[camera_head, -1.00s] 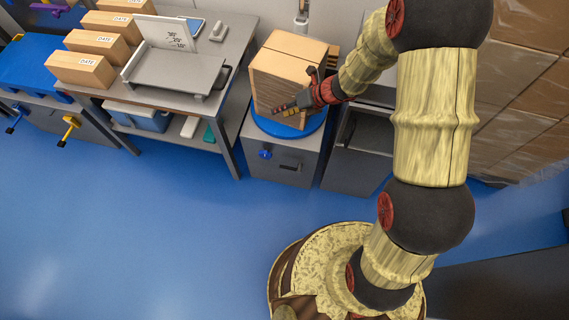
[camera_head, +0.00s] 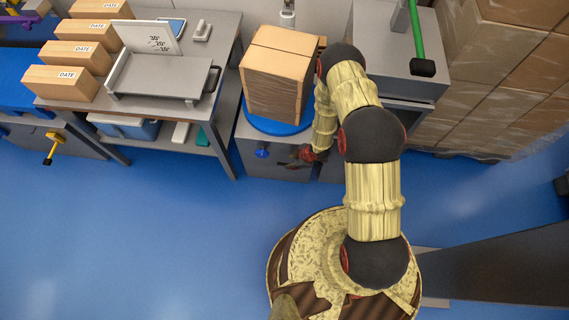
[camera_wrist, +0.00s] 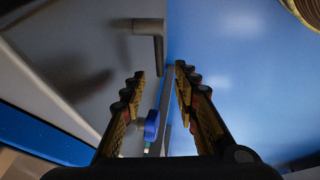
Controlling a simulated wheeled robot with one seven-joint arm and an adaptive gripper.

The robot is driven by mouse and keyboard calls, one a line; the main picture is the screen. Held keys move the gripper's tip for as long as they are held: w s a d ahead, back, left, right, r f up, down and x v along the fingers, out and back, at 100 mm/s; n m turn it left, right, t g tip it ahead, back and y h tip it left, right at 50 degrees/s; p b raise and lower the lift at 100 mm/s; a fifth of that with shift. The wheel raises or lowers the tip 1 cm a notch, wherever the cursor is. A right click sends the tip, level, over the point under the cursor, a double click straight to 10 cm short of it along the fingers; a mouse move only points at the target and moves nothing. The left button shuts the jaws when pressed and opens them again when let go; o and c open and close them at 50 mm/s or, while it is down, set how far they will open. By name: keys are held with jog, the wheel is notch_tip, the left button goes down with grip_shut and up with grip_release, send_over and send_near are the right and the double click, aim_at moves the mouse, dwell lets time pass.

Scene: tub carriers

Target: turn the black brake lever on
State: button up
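The black brake lever (camera_wrist: 152,27) shows in the wrist view as a dark bent handle on the grey cabinet front, beyond my fingertips. In the head view my gripper (camera_head: 295,158) covers most of that spot, low on the grey cabinet (camera_head: 246,137). My gripper (camera_wrist: 160,73) is open, with a gap between its fingers and nothing between the tips. The lever's bent end lies just ahead of that gap, apart from the fingers as far as I can tell. A blue knob (camera_wrist: 151,127) shows nearer, beside the left finger; it also shows in the head view (camera_head: 262,151).
A carton (camera_head: 272,85) stands on a blue round plate (camera_head: 254,121) above the cabinet. A green lever (camera_head: 416,32) stands at the upper right, and a yellow one (camera_head: 52,147) at the left. A grey bench (camera_head: 218,53) is left. The blue floor (camera_head: 150,230) in front is clear.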

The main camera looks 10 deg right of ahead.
aim_at(285, 164)
jog(key=b+x, duration=0.2)
jog(key=x, duration=0.5)
jog(key=shift+w+f+b, duration=0.1)
jog(key=shift+f+b, duration=0.1)
jog(key=shift+b, duration=0.1)
jog(key=shift+c, duration=0.2)
jog(key=c, duration=0.7)
grip_shut()
